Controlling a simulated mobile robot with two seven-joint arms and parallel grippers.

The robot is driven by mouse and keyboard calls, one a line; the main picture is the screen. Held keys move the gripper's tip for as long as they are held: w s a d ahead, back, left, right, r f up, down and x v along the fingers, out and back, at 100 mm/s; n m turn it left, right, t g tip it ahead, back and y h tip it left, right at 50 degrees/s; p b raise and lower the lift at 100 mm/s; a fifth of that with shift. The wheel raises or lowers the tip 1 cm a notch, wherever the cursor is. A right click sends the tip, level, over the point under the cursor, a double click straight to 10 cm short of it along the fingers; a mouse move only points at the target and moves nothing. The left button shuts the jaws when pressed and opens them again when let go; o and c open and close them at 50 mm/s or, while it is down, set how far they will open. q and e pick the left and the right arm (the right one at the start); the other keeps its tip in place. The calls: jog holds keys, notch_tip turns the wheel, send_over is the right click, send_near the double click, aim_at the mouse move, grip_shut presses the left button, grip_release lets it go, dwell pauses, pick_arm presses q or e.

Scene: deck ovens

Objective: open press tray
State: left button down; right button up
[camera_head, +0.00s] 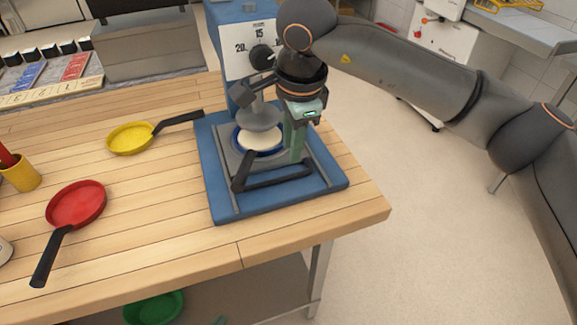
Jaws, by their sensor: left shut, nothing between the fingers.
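The press (238,60) is a blue machine with a dial, standing on a blue base (225,205). Below its round grey plate (259,118) is the press tray (312,148), grey with a black bar handle (275,180) at its front. A pale dough disc (260,140) lies in a blue round dish on it. My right gripper (297,155) comes from the right and points down at the tray's right side, just behind the handle. I cannot tell whether it touches or grips anything. Only a small tip of my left gripper (218,321) shows at the bottom edge, away from the press.
A yellow pan (130,138) and a red pan (76,206) lie on the wooden table (160,240) left of the press. A yellow cup (22,174) stands at the far left. A green pan (153,308) is on the lower shelf. The floor right of the table is clear.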

aim_at(288, 175)
jog(key=f, duration=0.2)
jog(key=w+f, duration=0.1)
jog(key=f, duration=0.5)
jog(key=shift+w+a, duration=0.2)
jog(key=shift+a, duration=0.1)
grip_shut()
dwell(1.0)
